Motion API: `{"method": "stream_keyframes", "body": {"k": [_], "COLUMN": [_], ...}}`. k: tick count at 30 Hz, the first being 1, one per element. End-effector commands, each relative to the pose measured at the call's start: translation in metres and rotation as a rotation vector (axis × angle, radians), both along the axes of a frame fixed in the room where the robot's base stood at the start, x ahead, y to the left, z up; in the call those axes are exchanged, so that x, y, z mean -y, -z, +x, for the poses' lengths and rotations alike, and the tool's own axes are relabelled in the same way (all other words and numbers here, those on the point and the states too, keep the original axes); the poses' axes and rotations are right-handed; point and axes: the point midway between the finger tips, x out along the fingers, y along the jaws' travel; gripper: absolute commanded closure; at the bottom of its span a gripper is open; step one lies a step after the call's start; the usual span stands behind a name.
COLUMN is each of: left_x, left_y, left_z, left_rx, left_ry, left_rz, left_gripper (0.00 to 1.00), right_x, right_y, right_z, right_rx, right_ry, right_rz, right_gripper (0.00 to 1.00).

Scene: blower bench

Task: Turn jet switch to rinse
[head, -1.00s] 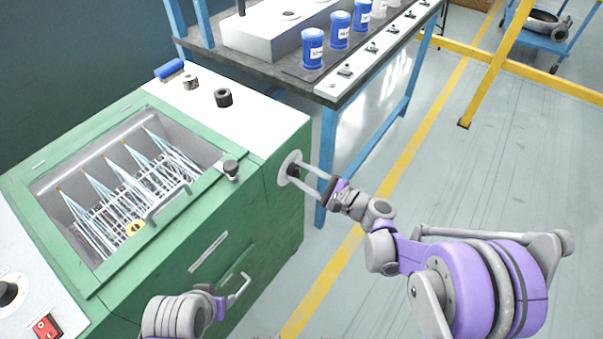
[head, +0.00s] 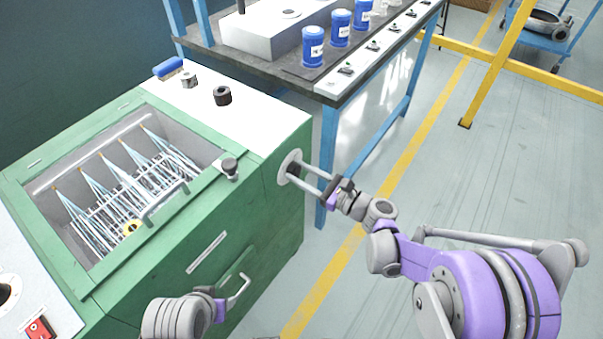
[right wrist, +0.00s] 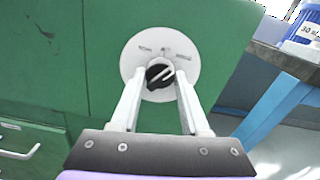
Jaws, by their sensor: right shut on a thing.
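The jet switch is a black knob with a pale pointer line (right wrist: 161,73) on a round white dial plate (right wrist: 188,52), on the green machine's side. The pointer line slants toward the upper right. Small labels along the plate's top are too blurred to read. The plate also shows in the head view (head: 291,160), its knob mostly hidden by the fingers. My right gripper (right wrist: 160,80) is shut on the knob, one finger on each side. My left gripper (head: 238,290) is low at the machine's front, away from the switch; its finger gap is unclear.
The green machine (head: 250,218) has an open basin with a wire rack (head: 100,198) and black knobs on top. A blue-legged bench (head: 328,150) with blue cans stands just behind the right gripper. The floor to the right is clear up to a yellow frame (head: 490,75).

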Motion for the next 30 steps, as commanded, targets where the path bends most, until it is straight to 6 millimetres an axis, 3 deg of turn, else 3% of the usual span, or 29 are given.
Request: {"method": "stream_keyframes", "body": {"k": [9,26,27,30], "left_x": [0.0000,0.0000,0.0000,0.0000], "left_y": [0.0023,0.0026,0.0026,0.0026], "left_z": [0.0004,0.0004,0.0004,0.0004], "left_rx": [-0.001,-0.001,-0.001,-0.001], "left_ry": [0.000,0.000,0.000,0.000], "left_rz": [0.000,0.000,0.000,0.000], "left_gripper": [0.50,0.50,0.50,0.50], "right_x": [0.0001,0.0000,0.0000,0.0000], "right_y": [0.0002,0.0000,0.0000,0.0000], "right_z": [-0.0003,-0.0003,-0.0003,-0.0003], "right_rx": [-0.105,-0.129,-0.129,-0.128], "right_ry": [0.000,0.000,0.000,0.000], "right_rz": [0.076,0.093,0.093,0.093], "right_gripper": [1.00,1.00,0.48,0.30]}}
